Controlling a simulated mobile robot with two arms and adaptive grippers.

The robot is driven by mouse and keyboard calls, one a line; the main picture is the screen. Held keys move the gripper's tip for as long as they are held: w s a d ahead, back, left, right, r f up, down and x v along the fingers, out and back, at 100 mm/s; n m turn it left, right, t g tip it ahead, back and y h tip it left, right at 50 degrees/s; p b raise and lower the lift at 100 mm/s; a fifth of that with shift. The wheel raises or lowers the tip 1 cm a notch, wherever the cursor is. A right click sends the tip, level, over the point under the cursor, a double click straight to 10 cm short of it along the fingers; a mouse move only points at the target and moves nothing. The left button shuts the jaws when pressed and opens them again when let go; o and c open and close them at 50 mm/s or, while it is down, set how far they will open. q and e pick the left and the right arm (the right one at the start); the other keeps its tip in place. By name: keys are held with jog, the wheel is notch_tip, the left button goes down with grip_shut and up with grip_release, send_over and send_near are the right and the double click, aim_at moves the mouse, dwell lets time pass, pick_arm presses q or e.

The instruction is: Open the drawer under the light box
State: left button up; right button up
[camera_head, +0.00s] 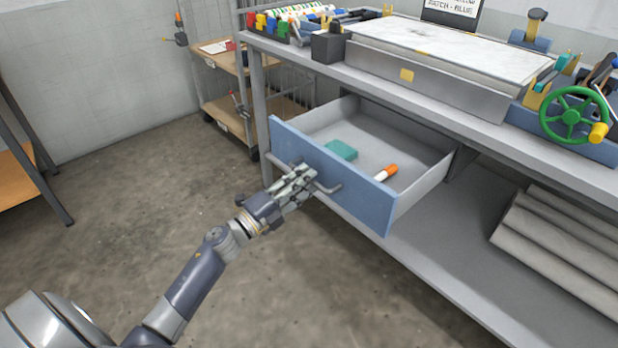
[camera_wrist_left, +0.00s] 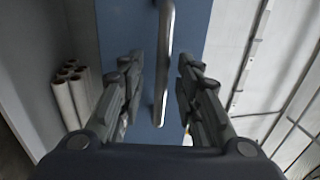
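The drawer (camera_head: 375,208) under the light box (camera_head: 445,45) stands well out from the bench, with its blue front and grey inside showing. A teal block (camera_head: 341,150) and an orange and white tube (camera_head: 386,173) lie in it. My left gripper (camera_head: 300,180) is at the bar handle (camera_head: 330,189) on the drawer front. In the left wrist view, the handle (camera_wrist_left: 163,60) runs between the two fingers (camera_wrist_left: 160,85), which are spread with a gap on both sides of it. My right gripper is not in view.
The bench (camera_head: 500,150) has a lower shelf with grey rolls (camera_head: 560,235) at the right. A press with a green handwheel (camera_head: 573,115) stands on top at right. A wooden cart (camera_head: 225,105) stands behind at left. The floor before the drawer is clear.

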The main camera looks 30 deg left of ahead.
pick_arm(q)
jog(key=v, duration=1)
